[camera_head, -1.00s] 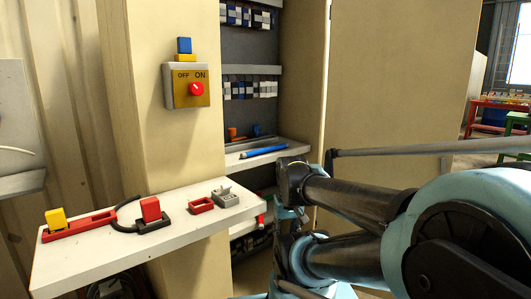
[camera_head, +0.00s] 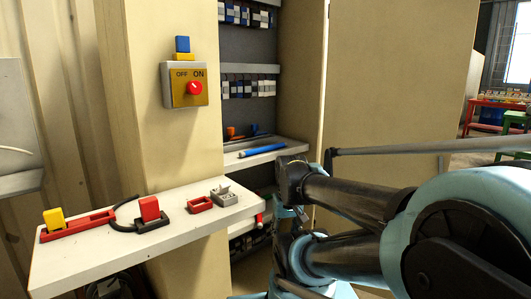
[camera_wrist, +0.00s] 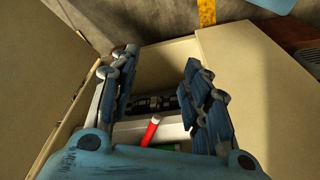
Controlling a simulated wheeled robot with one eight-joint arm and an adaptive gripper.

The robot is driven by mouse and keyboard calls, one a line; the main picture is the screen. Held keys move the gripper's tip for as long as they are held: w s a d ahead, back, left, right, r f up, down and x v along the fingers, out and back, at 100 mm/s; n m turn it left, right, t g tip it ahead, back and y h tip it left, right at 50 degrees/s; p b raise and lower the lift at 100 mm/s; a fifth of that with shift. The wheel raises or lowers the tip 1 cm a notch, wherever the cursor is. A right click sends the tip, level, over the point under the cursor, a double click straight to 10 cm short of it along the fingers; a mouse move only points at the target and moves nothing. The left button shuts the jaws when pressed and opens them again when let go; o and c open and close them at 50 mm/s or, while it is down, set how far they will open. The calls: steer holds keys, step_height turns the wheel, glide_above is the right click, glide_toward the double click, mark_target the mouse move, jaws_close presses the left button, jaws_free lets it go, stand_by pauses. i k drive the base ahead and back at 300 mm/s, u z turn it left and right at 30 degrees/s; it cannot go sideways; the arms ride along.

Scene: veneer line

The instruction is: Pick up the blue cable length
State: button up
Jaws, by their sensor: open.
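The blue cable length (camera_head: 263,149) lies along the front part of a white shelf in the open cabinet in the head view. It looks like a slim blue rod with a pale left end. I cannot make it out in the wrist view. My gripper (camera_wrist: 161,60) is open in the wrist view, with its two dark blue fingers spread and nothing held between them. It points down at the cabinet interior. In the head view the arm is to the right of the shelf, and the fingers are not clear there.
A red rod with a white end (camera_wrist: 151,131) shows below the fingers. A white side table (camera_head: 95,262) holds red clamps and a grey block. A switch box (camera_head: 185,84) is on the pillar. The cabinet door (camera_head: 395,75) stands right of the shelves.

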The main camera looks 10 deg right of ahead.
mark_target(264, 148)
steer(key=k, duration=0.5)
steer(key=u, duration=1.5)
steer(key=k, duration=0.55)
steer(key=z, duration=1.7)
steer(key=i, duration=1)
steer(key=u, duration=0.05)
